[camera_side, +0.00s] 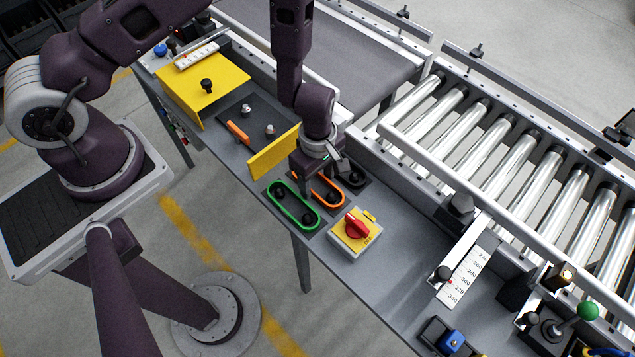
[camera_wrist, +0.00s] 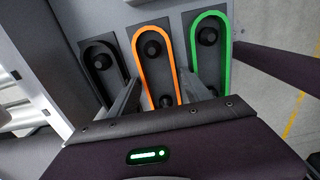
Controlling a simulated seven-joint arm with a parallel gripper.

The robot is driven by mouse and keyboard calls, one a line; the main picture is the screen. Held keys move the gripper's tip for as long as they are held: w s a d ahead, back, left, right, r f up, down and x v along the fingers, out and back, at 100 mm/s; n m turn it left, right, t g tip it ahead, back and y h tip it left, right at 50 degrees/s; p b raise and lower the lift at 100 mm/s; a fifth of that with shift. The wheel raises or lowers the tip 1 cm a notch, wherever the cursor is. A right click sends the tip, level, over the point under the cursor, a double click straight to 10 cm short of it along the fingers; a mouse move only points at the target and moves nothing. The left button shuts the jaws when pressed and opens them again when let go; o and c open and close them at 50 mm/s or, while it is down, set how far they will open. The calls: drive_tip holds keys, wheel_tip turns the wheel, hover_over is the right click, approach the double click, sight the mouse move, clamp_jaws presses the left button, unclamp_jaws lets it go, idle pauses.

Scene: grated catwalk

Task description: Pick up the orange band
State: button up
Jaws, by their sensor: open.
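The orange band (camera_side: 341,198) is a long loop around two black pegs on a dark plate; my gripper partly hides it in the side view. In the wrist view the orange band (camera_wrist: 151,27) runs up between my finger tips. My gripper (camera_side: 318,184) is open and points down over the band. In the wrist view my gripper (camera_wrist: 161,80) has one finger on each side of the band, apart from each other. Whether the fingers touch the band or the plate I cannot tell. The near end of the loop is partly hidden by the gripper body.
A green band (camera_wrist: 226,55) and a black band (camera_wrist: 84,60) lie on either side on their own pegs. A yellow upright panel (camera_side: 273,153) stands close to the gripper. A yellow box with a red knob (camera_side: 355,229) sits nearby. A roller conveyor (camera_side: 490,130) runs behind.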

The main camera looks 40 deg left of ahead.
drive_tip(key=c, duration=1.1)
wheel_tip(320, 180, up, 10)
